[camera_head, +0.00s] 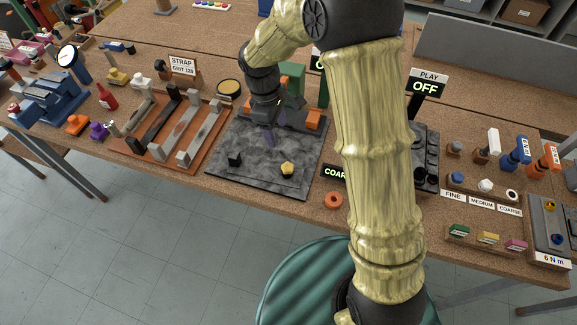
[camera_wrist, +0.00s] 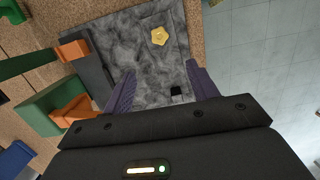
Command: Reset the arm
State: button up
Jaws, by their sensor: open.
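My arm reaches over the workbench in the head view, its pale yellow-green links crossing the right middle of the picture. My gripper (camera_head: 268,138) points down over a grey mottled slab (camera_head: 215,178), in front of a green and orange fixture (camera_head: 292,80). In the wrist view my gripper (camera_wrist: 162,85) has its two purple fingers spread apart with nothing held between them. A small black cube (camera_head: 235,158) and a yellow faceted piece (camera_head: 287,169) rest on the slab. The cube (camera_wrist: 176,92) shows near the right finger in the wrist view, and the yellow piece (camera_wrist: 160,36) lies beyond the fingertips.
An orange tray of bars (camera_head: 133,146) lies left of the slab, with a blue vise (camera_head: 50,98) farther left. A green stool (camera_head: 300,285) is in front of the bench.

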dwell(0.3)
jog(key=s+d+r+m+t, duration=0.1)
jog(key=s+d+r+m, duration=0.1)
jog(key=s+d+m, duration=0.4)
jog(key=s+d+r+m+t+y, duration=0.1)
jog(key=s+d+r+m+t, duration=0.1)
jog(key=s+d+m, duration=0.5)
jog(key=d, duration=0.3)
jog(key=shift+s+d+r+m+y, duration=0.15)
jog(key=shift+s+r+m+y, duration=0.15)
jog(key=shift+m, duration=0.1)
jog(key=shift+w, duration=0.1)
